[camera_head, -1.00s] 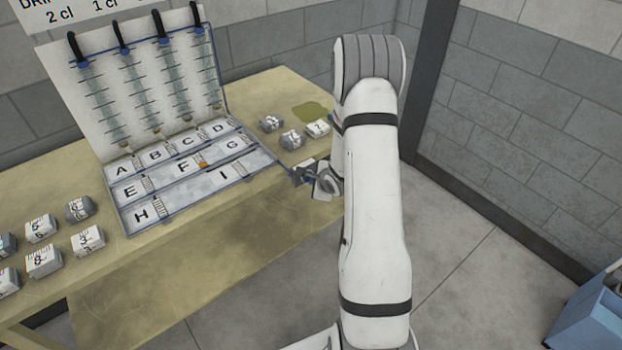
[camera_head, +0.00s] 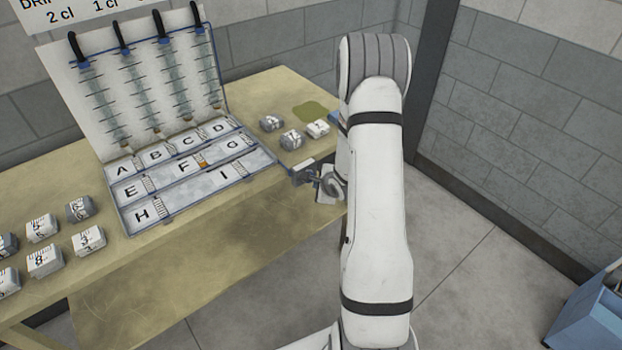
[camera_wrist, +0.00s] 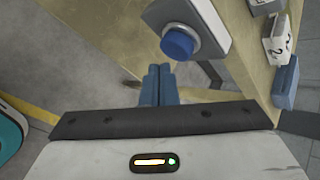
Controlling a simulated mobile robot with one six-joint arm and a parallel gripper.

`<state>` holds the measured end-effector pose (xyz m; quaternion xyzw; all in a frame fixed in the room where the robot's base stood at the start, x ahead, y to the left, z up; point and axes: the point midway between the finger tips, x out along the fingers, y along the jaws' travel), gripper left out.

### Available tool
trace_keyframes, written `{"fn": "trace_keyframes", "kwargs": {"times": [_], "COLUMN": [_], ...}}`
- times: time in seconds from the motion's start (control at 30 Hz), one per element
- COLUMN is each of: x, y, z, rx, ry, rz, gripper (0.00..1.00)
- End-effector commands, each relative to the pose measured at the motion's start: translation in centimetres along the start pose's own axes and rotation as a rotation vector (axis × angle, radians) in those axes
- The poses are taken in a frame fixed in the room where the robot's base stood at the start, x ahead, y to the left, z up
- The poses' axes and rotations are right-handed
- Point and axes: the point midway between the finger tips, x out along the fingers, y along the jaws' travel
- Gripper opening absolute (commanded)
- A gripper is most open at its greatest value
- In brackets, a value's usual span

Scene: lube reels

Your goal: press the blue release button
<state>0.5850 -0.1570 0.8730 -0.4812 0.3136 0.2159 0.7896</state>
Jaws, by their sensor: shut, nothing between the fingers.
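The blue release button (camera_wrist: 177,43) shows in the wrist view as a round blue cap on a light box (camera_wrist: 204,20). My gripper (camera_wrist: 158,72) is shut and empty, its two blue fingers side by side. The fingertips appear just below and left of the button in that view; I cannot tell whether they touch it. In the head view my gripper (camera_head: 303,177) is at the table's right front edge. The button is not clearly visible in the head view, where my arm covers part of that area.
A lettered tray (camera_head: 195,185) with an upright board (camera_head: 140,80) of tubes stands on the table (camera_head: 250,225). Several numbered blocks lie at the left (camera_head: 45,260), and a few more (camera_head: 291,139) behind my gripper. A blue container (camera_head: 590,310) stands at far right.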

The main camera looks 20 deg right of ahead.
Motion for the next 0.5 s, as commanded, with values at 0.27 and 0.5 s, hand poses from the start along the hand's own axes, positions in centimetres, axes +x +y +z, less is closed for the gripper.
{"fn": "trace_keyframes", "kwargs": {"times": [0.27,0.5], "x": [-1.1,-2.8], "y": [0.8,1.9], "z": [-0.8,-2.1], "rx": [0.001,0.002], "ry": [0.001,0.002], "rz": [0.000,0.000], "gripper": [0.00,0.00]}}
